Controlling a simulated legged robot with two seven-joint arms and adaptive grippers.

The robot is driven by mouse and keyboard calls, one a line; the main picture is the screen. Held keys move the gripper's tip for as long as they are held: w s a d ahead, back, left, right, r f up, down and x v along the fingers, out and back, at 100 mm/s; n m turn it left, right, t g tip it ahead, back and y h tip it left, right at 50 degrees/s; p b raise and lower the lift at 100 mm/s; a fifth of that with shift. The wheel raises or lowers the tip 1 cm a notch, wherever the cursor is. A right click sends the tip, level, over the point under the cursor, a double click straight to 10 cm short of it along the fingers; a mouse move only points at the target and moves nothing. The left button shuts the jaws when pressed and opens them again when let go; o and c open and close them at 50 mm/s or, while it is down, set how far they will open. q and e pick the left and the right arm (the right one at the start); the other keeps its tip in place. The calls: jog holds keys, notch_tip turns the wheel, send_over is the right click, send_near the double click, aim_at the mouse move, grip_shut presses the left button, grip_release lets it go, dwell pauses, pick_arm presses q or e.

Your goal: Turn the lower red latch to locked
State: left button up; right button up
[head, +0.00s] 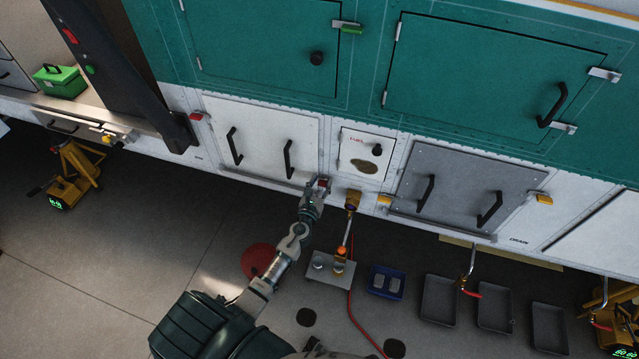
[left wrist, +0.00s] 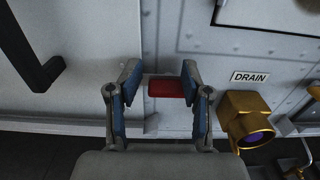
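The lower red latch (head: 323,182) is at the lower right corner of a white panel (head: 262,135) with two black handles. In the left wrist view the red latch (left wrist: 166,88) looks like a short block lying sideways. My left gripper (head: 315,190) is at this latch. In the wrist view its two blue-padded fingers (left wrist: 161,84) are spread, one on each side of the latch. A gap shows on the left; I cannot tell whether the right finger touches. A second red latch (head: 197,117) is at the panel's upper left. My right gripper is out of view.
A brass drain fitting (left wrist: 246,122) sticks out just right of the left gripper, below a DRAIN label (left wrist: 250,77). Below it stand a grey stand (head: 330,270) with a red hose, a blue tray (head: 386,282) and grey trays (head: 440,299).

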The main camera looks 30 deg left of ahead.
pick_arm(q)
jog(key=shift+d+f, duration=0.1)
jog(key=shift+d+r, duration=0.25)
jog(key=shift+d, duration=0.65)
jog(key=shift+a, duration=0.3)
jog(key=shift+s+a+f, duration=0.1)
jog(key=shift+s+a, duration=0.05)
jog(key=shift+s, duration=0.05)
jog(key=v, duration=1.1)
jog(key=shift+s+d, duration=0.2)
jog(key=shift+d, duration=0.05)
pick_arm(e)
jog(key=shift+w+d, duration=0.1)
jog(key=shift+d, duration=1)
